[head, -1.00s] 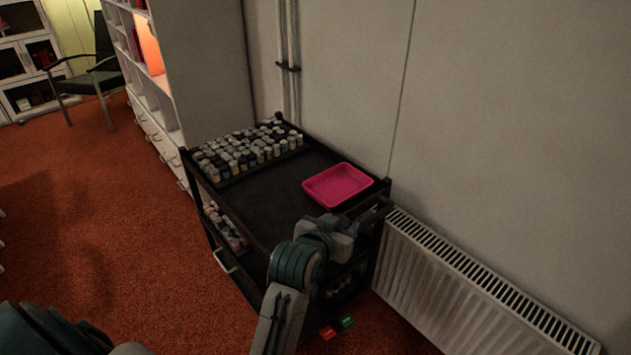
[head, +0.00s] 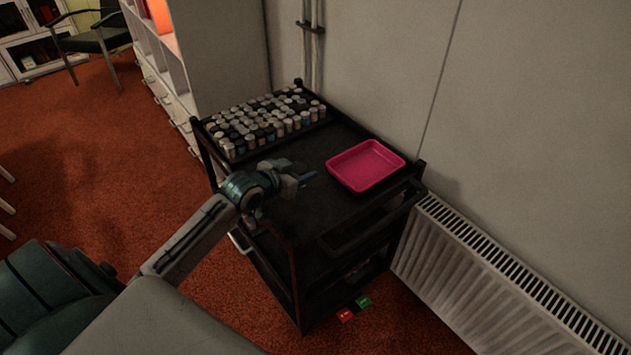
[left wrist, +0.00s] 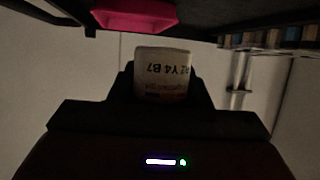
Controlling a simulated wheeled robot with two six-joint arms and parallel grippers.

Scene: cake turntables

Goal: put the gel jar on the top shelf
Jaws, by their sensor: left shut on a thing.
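My left gripper (head: 300,177) is shut on the gel jar (left wrist: 162,70), a whitish jar with a printed label that appears upside down in the left wrist view. In the head view the jar is mostly hidden by the gripper, with only a small bluish bit showing at its tip. The gripper is at the black cart's top shelf (head: 318,215), over its bare dark middle, left of the pink tray. I cannot tell whether the jar touches the shelf. My right gripper is not in view.
The pink tray (head: 366,167) sits at the shelf's right; it also shows in the left wrist view (left wrist: 134,14). Many small jars (head: 265,122) fill the shelf's far left end. A wall and a radiator (head: 500,275) stand behind and right. Red and green boxes (head: 354,308) lie on the floor.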

